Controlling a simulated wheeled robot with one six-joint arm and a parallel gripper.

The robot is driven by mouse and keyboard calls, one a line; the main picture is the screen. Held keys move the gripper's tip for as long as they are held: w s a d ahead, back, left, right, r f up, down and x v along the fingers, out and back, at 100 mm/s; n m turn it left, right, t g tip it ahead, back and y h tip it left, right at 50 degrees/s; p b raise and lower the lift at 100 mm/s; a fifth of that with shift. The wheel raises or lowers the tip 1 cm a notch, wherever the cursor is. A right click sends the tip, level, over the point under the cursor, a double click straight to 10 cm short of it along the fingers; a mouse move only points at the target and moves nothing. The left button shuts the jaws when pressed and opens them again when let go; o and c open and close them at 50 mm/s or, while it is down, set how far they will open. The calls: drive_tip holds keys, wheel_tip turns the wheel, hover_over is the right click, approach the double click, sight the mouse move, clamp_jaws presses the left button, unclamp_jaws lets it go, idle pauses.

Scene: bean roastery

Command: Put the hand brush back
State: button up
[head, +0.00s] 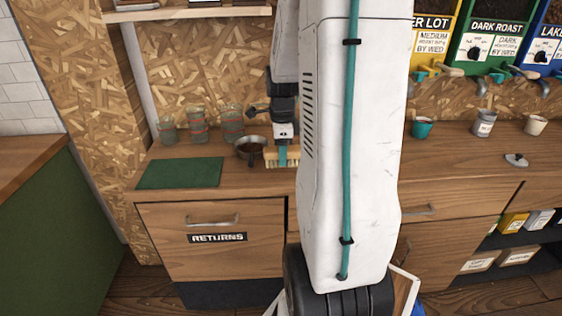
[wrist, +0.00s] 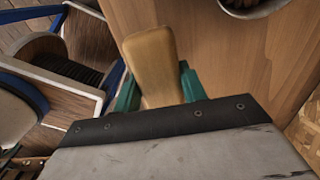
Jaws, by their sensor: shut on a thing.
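The hand brush (head: 270,160) has a light wooden body and pale bristles. It is at the counter's front part, left of my big white arm link in the head view. My gripper (head: 283,154) has teal fingers and is shut on the brush, with the bristles pointing down. In the wrist view the rounded wooden end of the brush (wrist: 150,58) sticks out between the teal fingers (wrist: 157,92). I cannot tell whether the bristles touch the counter (head: 240,178). My arm hides what lies right of the brush.
Several glass beakers (head: 198,124) stand behind a green mat (head: 181,173). Below is a drawer marked RETURNS (head: 217,238). Cups (head: 485,124) and a small lidded thing (head: 515,160) stand at the right.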

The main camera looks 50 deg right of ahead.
drive_tip(key=shift+w+f, duration=0.1)
drive_tip(key=shift+f, duration=1.65)
drive_tip(key=shift+f, duration=0.15)
drive_tip(key=o, duration=0.9)
drive_tip(key=shift+o, duration=0.2)
